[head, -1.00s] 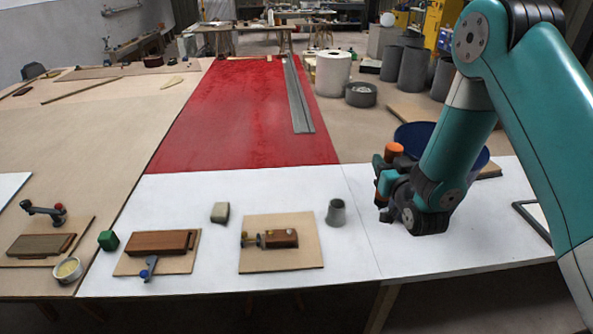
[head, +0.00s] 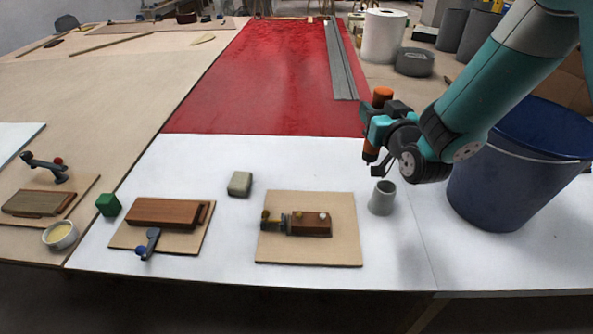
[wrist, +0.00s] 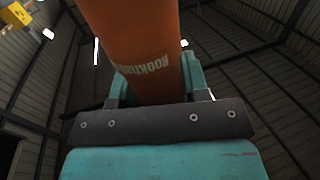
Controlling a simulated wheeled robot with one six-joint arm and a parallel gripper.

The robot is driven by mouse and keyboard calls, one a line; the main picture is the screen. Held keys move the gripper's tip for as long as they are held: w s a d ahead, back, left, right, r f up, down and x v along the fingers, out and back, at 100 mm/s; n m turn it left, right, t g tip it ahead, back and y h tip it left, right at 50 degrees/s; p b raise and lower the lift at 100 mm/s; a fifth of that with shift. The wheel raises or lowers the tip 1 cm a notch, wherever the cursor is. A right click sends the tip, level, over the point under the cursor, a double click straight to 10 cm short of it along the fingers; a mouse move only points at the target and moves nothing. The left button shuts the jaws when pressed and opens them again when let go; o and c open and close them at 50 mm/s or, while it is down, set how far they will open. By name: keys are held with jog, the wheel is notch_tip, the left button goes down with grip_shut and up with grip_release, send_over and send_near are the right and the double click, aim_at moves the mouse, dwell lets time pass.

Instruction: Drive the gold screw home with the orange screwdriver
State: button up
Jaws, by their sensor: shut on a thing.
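My gripper (head: 380,122) is shut on the orange screwdriver (head: 382,95), holding it roughly upright above the white table, just up and left of the grey cup. Its orange handle (wrist: 140,45) fills the middle of the wrist view between the teal jaws; the tip is not clear. A brown block (head: 310,228) sits on a beige board (head: 310,253), left of my gripper and apart from it. I cannot tell for sure which is the gold screw.
The grey cup (head: 382,197) stands right of the board. A blue bin (head: 500,185) stands at the right. A pale block (head: 240,184), a green cube (head: 108,204) and another board with a brown block (head: 165,213) lie to the left. White table is clear in front of the cup.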

jog(key=s+a+f+n+g+y+b, duration=0.1)
jog(key=s+a+f+n+y+b, duration=0.15)
jog(key=a+b, duration=0.55)
jog(key=s+a+f+n+g+y+b, duration=0.1)
jog(key=s+a+f+y+b, duration=0.2)
jog(key=a+b, duration=0.45)
jog(key=shift+w+a+f+b, duration=0.1)
jog(key=shift+a+f+b, duration=0.15)
jog(key=shift+f, duration=0.7)
jog(key=shift+a+f+b, duration=0.2)
jog(key=shift+a+f, duration=0.05)
jog(key=shift+f, duration=0.75)
jog(key=shift+w+a+f+b, duration=0.1)
jog(key=shift+a+f+b, duration=0.15)
jog(key=shift+f, duration=0.7)
jog(key=shift+s+d, duration=0.1)
jog(key=shift+s, duration=0.15)
